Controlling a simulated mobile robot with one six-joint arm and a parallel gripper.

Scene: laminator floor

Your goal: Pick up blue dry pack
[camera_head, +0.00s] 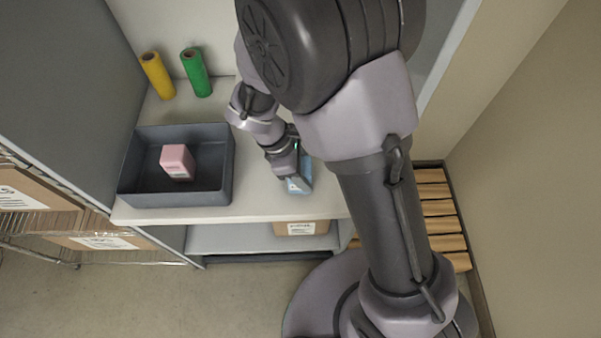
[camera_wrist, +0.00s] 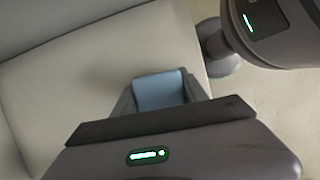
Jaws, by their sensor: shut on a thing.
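The blue dry pack (camera_head: 300,184) is at the right part of the light shelf top, near its front edge, partly hidden by my gripper (camera_head: 295,172). In the wrist view the blue pack (camera_wrist: 160,91) sits between the two dark fingers of my gripper (camera_wrist: 160,98). My gripper is shut on the pack. I cannot tell whether the pack touches the shelf top or is lifted off it.
A dark grey tray (camera_head: 128,181) with a pink pack (camera_head: 177,161) in it stands left on the shelf top (camera_head: 240,207). Yellow (camera_head: 157,75) and green (camera_head: 196,72) rolls stand behind. Cartons (camera_head: 301,228) are below. A wall (camera_head: 540,170) bounds the right.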

